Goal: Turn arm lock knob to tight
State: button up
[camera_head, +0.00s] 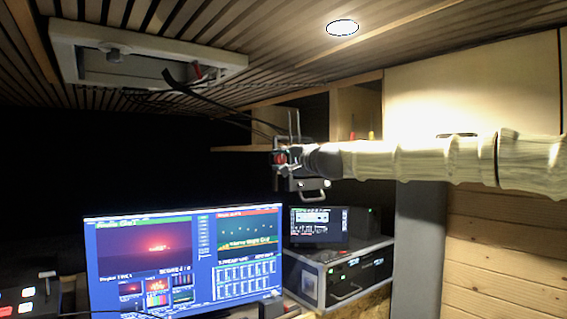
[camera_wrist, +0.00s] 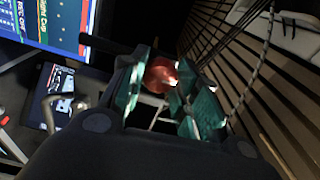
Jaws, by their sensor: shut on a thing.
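The red arm lock knob (camera_wrist: 160,72) is between the green-padded fingers of my gripper (camera_wrist: 163,86) in the wrist view. The gripper is shut on it, and the fingers hide part of its sides. In the camera_head view the knob is a small red patch (camera_head: 280,158) at the end of my arm, with my gripper (camera_head: 285,155) around it. A thin metal bracket and a bent handle show just beside it. The knob's turn marking cannot be made out.
A large monitor (camera_head: 185,260) stands below left, and a rack unit (camera_head: 345,273) with a small screen (camera_head: 319,224) stands below the gripper. A roof hatch (camera_head: 148,60) is above left. Dark cables (camera_head: 215,103) hang from the slatted ceiling near the gripper. A shelf is behind.

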jog(key=shift+d+m, duration=0.1)
jog(key=shift+m, duration=0.3)
jog(key=o, duration=1)
jog(key=v, duration=1.2)
jog(key=shift+f, duration=0.1)
